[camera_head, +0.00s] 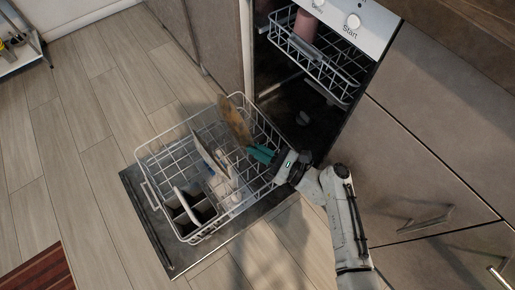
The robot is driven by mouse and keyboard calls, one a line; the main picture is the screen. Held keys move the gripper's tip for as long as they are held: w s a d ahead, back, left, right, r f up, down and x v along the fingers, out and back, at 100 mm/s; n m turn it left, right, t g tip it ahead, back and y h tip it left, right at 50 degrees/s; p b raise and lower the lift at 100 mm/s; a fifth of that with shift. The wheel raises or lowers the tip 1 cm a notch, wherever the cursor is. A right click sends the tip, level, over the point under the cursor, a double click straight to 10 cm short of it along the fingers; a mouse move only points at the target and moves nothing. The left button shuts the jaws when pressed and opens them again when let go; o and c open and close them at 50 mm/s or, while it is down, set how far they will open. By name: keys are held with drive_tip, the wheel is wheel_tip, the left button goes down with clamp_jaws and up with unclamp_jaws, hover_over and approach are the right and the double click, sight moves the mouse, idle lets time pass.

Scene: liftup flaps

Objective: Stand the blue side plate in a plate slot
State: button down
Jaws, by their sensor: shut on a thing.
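My gripper (257,153), with teal fingers, reaches over the right side of the pulled-out lower dishwasher rack (148,160). Its fingertips meet the lower edge of a thin brownish plate (234,122), on which it is shut. That plate is steeply tilted, near upright, over the back part of the rack; no blue shows on its visible face. Whether its lower edge sits in a slot is too small to tell. A pale, bluish-white plate (207,152) stands on edge in the rack's middle, left of the fingers and apart from them. I cannot tell which is the blue side plate.
A grey cutlery basket (185,222) sits at the rack's front, with pale items beside it. The rack rests over the open dishwasher door (150,229). The upper rack (322,70) is partly out, with a pink cup (305,26).

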drive_tip(key=shift+f+b, duration=1.35)
drive_tip(key=shift+f, duration=0.15)
drive_tip(key=c, duration=1.2)
unclamp_jaws()
drive_tip(key=s+d+r+p, duration=0.3)
drive_tip(key=s+r+p, duration=0.8)
drive_tip(key=s+r, duration=0.2)
drive_tip(key=shift+s+p, duration=0.3)
